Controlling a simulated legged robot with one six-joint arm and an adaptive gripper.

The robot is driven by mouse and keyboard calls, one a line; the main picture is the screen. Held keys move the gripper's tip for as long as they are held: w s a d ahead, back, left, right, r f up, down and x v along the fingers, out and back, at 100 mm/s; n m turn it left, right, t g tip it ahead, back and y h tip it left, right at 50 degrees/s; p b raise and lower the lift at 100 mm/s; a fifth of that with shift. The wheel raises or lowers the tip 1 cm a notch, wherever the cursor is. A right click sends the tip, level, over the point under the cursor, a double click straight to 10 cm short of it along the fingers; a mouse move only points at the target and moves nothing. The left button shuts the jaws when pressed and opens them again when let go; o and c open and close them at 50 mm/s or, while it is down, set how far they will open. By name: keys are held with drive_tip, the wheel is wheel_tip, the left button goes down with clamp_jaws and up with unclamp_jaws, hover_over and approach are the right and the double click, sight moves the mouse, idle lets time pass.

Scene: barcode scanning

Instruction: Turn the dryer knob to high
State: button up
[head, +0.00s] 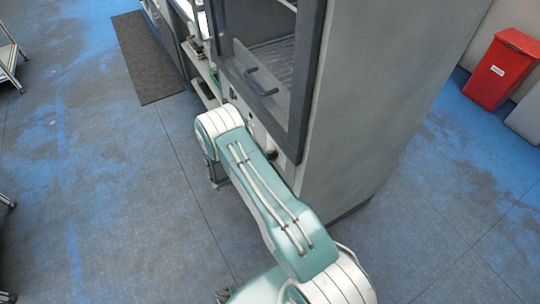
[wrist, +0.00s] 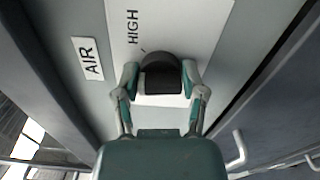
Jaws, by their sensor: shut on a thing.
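The dryer knob (wrist: 162,79) is black and round with a raised grip, set on a white plate on the dryer's front panel in the wrist view. The word HIGH (wrist: 132,27) is printed on the plate, above and left of the knob. My gripper (wrist: 161,82) has one finger on each side of the knob and is shut on it. A thin mark shows at the knob's upper left edge. In the head view the dryer (head: 385,70) is a tall grey cabinet with a dark-framed window. My arm hides the knob and gripper there.
An AIR label (wrist: 88,59) sits left of the knob plate. A dark handle (head: 262,82) is on the window. A dark mat (head: 150,55) lies on the blue floor, and a red bin (head: 500,70) stands at the right.

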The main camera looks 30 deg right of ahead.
drive_tip(key=m, duration=0.6)
drive_tip(key=shift+s+d+f, duration=0.1)
drive_tip(key=shift+s+f, duration=0.05)
drive_tip(key=shift+f, duration=0.2)
drive_tip(key=shift+f+m, duration=0.1)
drive_tip(key=shift+m, duration=2.3)
drive_tip(key=shift+w, duration=0.2)
drive_tip(key=o, duration=1.1)
drive_tip(key=a, duration=1.2)
drive_tip(key=shift+s+a, duration=0.15)
